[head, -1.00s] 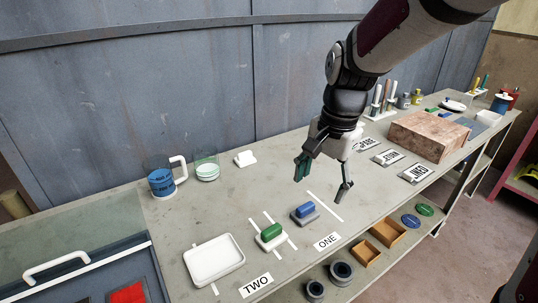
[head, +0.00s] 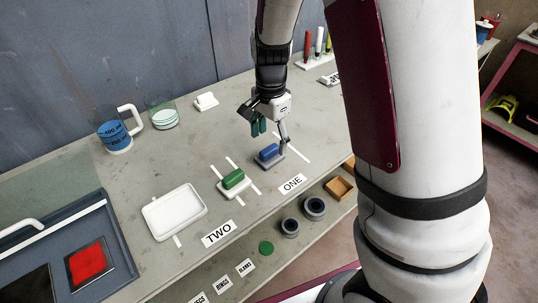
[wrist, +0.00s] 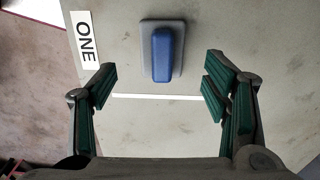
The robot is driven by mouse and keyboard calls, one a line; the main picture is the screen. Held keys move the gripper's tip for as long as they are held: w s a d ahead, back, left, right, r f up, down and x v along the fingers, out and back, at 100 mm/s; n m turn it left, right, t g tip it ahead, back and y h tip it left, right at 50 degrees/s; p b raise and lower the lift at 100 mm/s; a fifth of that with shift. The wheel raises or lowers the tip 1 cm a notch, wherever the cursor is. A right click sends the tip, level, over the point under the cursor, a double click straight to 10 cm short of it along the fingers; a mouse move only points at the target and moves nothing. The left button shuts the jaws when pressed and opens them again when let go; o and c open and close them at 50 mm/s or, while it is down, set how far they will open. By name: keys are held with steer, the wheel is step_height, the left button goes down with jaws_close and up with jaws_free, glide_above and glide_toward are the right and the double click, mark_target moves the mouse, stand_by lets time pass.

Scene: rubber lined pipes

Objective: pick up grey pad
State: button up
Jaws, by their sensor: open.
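The grey pad (head: 270,164) lies flat on the bench beside the ONE label, with a blue grip block (head: 268,151) on top. It also shows in the wrist view (wrist: 179,30), upper middle, with its blue block lengthwise. My gripper (head: 269,134) is just above and behind the pad in the head view, fingers pointing down. In the wrist view my gripper (wrist: 158,86) has its two green-lined fingers wide apart, with nothing between them. The pad lies beyond the fingertips, between their lines. No contact shows.
A white pad with a green grip (head: 233,179) lies to the left, between white strips. A white tray (head: 174,214) sits by the TWO label (head: 218,233). A blue mug (head: 115,136) and a glass (head: 164,117) stand farther back. Rings (head: 314,208) lie on the lower shelf.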

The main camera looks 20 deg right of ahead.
mark_target(270, 148)
steer(key=shift+w+f, duration=0.1)
steer(key=shift+f, duration=2.7)
steer(key=c, duration=1.2)
